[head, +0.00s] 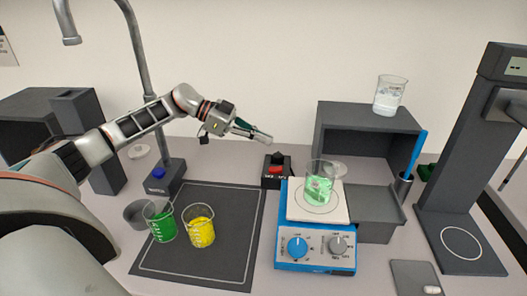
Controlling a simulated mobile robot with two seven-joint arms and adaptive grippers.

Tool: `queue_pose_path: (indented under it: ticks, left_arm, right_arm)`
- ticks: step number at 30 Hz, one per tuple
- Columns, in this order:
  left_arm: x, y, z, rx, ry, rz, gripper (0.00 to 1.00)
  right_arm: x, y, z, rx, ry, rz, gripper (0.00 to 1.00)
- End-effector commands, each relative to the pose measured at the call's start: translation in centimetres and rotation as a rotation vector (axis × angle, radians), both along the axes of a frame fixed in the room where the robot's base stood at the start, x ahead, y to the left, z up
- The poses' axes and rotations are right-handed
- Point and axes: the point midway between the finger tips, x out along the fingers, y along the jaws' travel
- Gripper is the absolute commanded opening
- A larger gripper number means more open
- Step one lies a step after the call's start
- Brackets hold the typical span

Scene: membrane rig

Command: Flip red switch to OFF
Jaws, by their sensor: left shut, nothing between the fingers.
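The red switch (276,170) sits on a small black box (270,184) behind the left side of the blue stirrer plate. Its lettering is too small to read, so I cannot tell its position. My left gripper (266,138) comes in from the left, shut and empty. Its tips appear just above and behind the switch box in the picture, apart from the red switch. My right gripper is not in view.
The blue stirrer (314,262) bears a beaker of green liquid (320,190). Green (162,228) and yellow (202,232) beakers stand on the dark mat (230,262). A dark open box (335,112) carries a clear beaker (389,98). A faucet (140,60) rises behind my arm.

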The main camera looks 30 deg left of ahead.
Motion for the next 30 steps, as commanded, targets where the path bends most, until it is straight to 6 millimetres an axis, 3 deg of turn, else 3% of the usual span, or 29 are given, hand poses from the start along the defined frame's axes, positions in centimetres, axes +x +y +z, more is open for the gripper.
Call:
queue_pose_path:
  ticks: [6,19,30]
  left_arm:
    - [0.0,0.0,2.0,0.001,0.000,0.000,0.00]
    - [0.0,0.0,2.5,0.000,0.001,0.000,0.00]
    - [0.0,0.0,6.4,-0.001,-0.001,0.000,0.00]
  right_arm:
    - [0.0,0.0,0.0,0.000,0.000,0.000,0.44]
    - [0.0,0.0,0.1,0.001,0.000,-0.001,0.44]
    - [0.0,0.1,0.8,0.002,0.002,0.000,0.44]
